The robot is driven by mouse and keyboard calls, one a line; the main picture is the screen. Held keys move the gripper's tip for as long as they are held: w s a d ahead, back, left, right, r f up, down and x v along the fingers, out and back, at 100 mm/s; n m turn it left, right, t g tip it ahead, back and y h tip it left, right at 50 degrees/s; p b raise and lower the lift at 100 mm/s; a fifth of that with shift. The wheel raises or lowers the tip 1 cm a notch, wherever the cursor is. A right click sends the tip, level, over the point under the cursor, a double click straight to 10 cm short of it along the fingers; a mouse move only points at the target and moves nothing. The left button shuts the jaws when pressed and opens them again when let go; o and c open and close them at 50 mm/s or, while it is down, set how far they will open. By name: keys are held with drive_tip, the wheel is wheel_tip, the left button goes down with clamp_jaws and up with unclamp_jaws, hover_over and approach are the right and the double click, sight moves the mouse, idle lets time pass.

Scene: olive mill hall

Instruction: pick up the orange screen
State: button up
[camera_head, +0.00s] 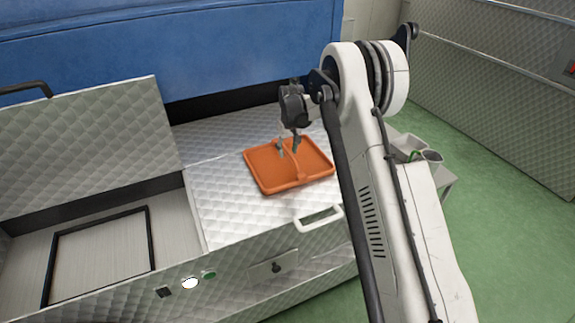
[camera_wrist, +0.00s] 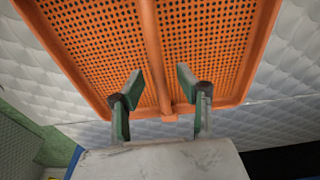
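The orange screen (camera_head: 262,168) is a shallow rectangular tray-like frame with a perforated sheet and a raised middle bar. It lies on the quilted metal top of the machine. In the wrist view the screen (camera_wrist: 90,40) fills the upper part, with its middle bar running between my fingers. My gripper (camera_head: 289,150) points down over the screen. In the wrist view my gripper (camera_wrist: 159,85) is open, one finger on each side of the bar, with gaps to it. I cannot tell exactly how high the fingertips are above the sheet.
An open hatch with a black rectangular frame (camera_head: 149,240) lies left of the screen, its raised lid (camera_head: 85,140) behind. A white handle (camera_head: 320,219) is in front. A blue housing (camera_head: 215,50) stands behind. A small stand with containers (camera_head: 410,150) is at right; green floor (camera_head: 500,200) is clear.

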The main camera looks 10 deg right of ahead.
drive_tip(key=shift+w+f, duration=0.1)
drive_tip(key=shift+f, duration=0.55)
clamp_jaws()
drive_tip(key=shift+r, duration=0.15)
